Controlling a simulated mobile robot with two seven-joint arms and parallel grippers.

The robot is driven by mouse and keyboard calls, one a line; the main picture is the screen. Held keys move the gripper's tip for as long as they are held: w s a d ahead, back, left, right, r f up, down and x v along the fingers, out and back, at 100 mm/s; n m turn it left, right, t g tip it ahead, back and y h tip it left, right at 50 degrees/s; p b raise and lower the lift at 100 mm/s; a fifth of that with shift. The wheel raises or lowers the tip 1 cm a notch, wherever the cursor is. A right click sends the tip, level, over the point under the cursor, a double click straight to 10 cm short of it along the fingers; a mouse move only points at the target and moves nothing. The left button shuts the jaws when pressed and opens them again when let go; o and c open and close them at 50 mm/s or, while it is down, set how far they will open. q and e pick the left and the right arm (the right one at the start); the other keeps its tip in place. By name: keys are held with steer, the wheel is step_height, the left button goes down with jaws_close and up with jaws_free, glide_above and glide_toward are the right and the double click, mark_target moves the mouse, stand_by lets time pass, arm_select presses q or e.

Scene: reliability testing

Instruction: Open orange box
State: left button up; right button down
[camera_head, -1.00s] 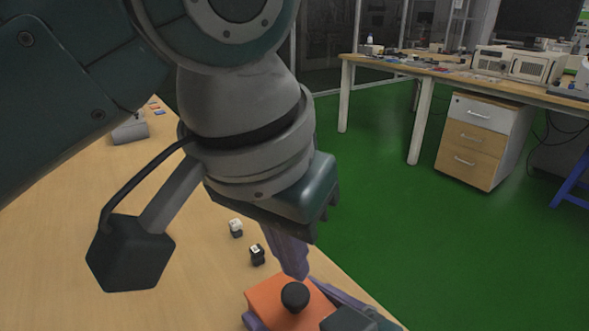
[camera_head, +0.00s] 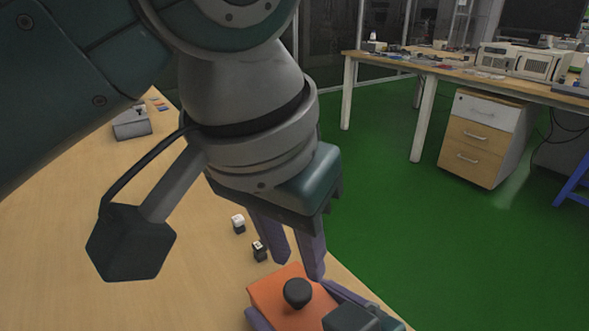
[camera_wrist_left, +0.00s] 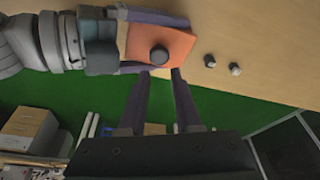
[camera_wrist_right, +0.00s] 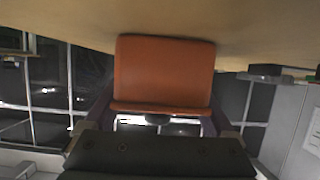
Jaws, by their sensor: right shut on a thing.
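The orange box (camera_head: 272,291) is at the bottom of the head view, with a round black knob (camera_head: 297,292) on top. My right gripper (camera_wrist_right: 160,108) is shut on the box (camera_wrist_right: 164,72), one purple finger on each side. My left gripper (camera_head: 300,268) is just above and behind the box, fingers pointing down. Its two fingers are apart with nothing between them. In the left wrist view the fingertips (camera_wrist_left: 160,73) lie close to the box edge, near the knob (camera_wrist_left: 158,55). I cannot tell whether they touch the box.
A grey device (camera_head: 131,124) is farther back. A workbench (camera_head: 420,68) with drawers (camera_head: 483,137) stands across the green floor.

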arm_select(q)
steer(key=v, duration=1.1)
steer(key=shift+r, duration=0.4)
steer(key=shift+s, duration=0.1)
arm_select(e)
jaws_free()
